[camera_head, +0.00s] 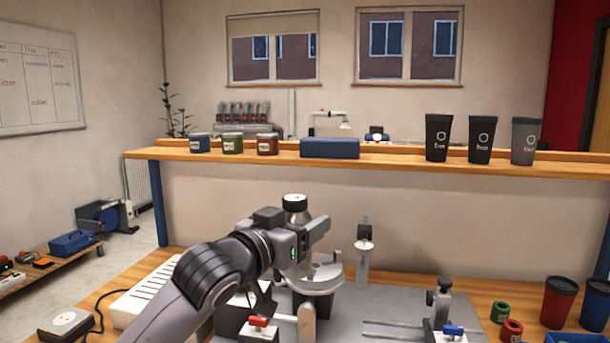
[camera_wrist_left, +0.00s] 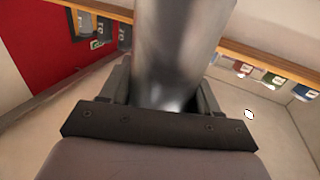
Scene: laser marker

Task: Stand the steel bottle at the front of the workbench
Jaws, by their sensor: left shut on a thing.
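The steel bottle (camera_wrist_left: 180,50) fills the upper middle of the left wrist view as a shiny grey cylinder between the two fingers. My left gripper is shut on the bottle, which appears roughly upright over the workbench (camera_head: 130,272). Whether its base touches anything is hidden. My right gripper is not in view.
A grey plate with metal fixtures (camera_head: 440,300) covers the bench middle. A white box (camera_head: 145,300) lies left. Green (camera_head: 500,311) and red (camera_head: 511,330) rings and dark-lidded cups (camera_head: 559,302) stand right. A raised shelf (camera_head: 390,164) behind holds several tumblers and tins.

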